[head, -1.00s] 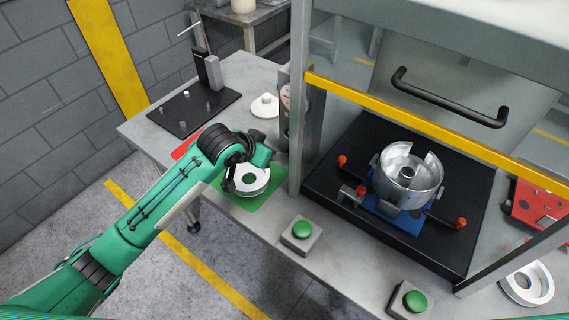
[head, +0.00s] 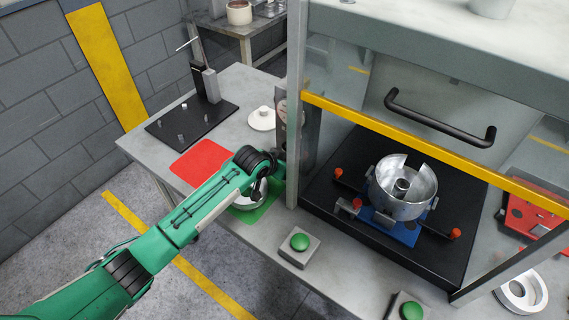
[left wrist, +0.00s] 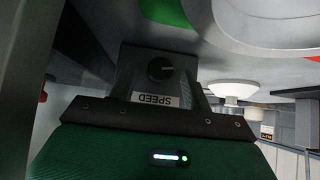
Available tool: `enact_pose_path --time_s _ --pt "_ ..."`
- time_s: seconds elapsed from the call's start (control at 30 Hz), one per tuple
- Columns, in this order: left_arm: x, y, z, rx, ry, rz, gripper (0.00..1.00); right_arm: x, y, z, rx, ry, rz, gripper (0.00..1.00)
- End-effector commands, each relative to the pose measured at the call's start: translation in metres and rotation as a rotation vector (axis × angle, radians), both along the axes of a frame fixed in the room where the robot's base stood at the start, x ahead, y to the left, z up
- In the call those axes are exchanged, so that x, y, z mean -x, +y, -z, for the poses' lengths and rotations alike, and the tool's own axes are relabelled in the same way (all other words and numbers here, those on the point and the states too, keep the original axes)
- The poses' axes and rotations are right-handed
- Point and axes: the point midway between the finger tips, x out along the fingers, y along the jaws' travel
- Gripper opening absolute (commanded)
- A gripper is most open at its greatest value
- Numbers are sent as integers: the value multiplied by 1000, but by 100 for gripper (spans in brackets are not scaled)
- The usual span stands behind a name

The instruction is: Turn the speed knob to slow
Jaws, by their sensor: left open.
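The speed knob (left wrist: 160,69) is a round black dial on a dark box face. A white SPEED label (left wrist: 162,100) sits by it, upside down in the left wrist view. The knob's pointer setting is too dark to read. My left gripper (left wrist: 162,80) is open, with one finger on each side of the knob in that view; I cannot tell whether either touches it. In the head view my left gripper (head: 266,186) is beside the machine's front left post, and the knob is hidden there. My right gripper is not in view.
The machine's metal post (head: 294,110) and yellow bar (head: 430,150) stand close to the right of my left arm. A green button box (head: 299,243) sits at the table's front. A red mat (head: 203,155) lies bare. A metal housing (head: 402,185) stands inside the machine.

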Motion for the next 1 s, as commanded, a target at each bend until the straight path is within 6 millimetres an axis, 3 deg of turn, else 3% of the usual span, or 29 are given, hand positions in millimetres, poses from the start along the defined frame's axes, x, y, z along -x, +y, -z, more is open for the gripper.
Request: enact_pose_path --time_s 0.43,0.47,0.67,1.0 --pt "-5 -4 7 0 0 0 49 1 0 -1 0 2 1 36" --pt "-5 -4 7 0 0 0 48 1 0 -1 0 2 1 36" --pt "-5 -4 7 0 0 0 8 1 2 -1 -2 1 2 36" --pt "-5 -3 6 39 29 -1 6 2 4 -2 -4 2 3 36"
